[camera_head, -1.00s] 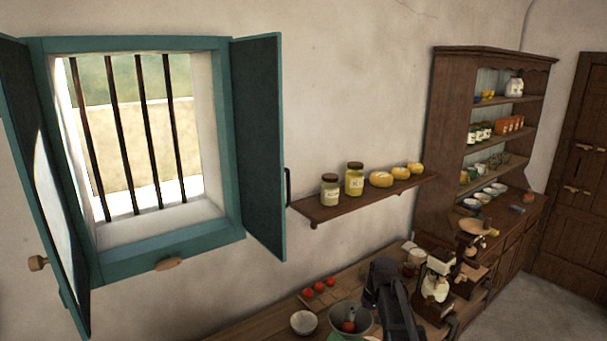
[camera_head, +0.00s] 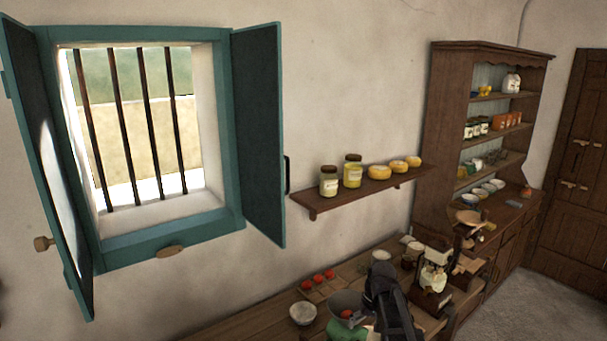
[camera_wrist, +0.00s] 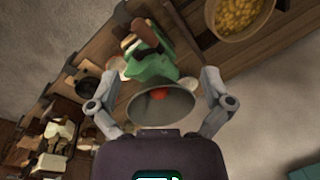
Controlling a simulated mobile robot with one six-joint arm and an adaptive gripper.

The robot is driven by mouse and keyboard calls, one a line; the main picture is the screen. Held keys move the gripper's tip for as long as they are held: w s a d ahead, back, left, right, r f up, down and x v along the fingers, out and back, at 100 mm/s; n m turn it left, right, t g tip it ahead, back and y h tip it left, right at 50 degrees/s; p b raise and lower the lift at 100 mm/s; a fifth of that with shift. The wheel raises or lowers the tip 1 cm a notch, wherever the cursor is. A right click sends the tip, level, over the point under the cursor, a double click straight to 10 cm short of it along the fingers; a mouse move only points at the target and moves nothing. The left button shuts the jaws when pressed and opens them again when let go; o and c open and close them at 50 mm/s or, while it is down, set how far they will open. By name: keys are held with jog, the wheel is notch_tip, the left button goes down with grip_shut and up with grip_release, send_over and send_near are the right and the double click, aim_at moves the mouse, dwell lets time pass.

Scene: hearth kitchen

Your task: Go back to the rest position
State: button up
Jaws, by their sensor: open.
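My gripper (camera_wrist: 161,86) is open and empty in the wrist view, its two fingers spread to either side of a grey pan (camera_wrist: 150,111). The pan holds a red tomato (camera_wrist: 160,93) and also shows in the head view (camera_head: 340,299), above a green base (camera_head: 343,331). The green body also shows in the wrist view (camera_wrist: 148,68). In the head view my dark arm reaches over the counter at the pan's right, and my fingers cannot be made out there. Whether a finger touches the pan is unclear.
A white bowl (camera_head: 303,314) and several tomatoes (camera_head: 318,278) are left of and behind the pan. A grinder-like device (camera_head: 434,272) stands right of my arm. A wall shelf (camera_head: 350,196) with jars hangs above. A pan of yellow food (camera_wrist: 240,14) shows in the wrist view.

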jog(key=s+f+h+b, duration=0.1)
jog(key=s+f+b, duration=1.2)
jog(key=f+b, duration=0.3)
jog(key=shift+s+a+f+h, duration=0.2)
jog(key=shift+f+h, duration=0.2)
jog(key=shift+f, duration=0.1)
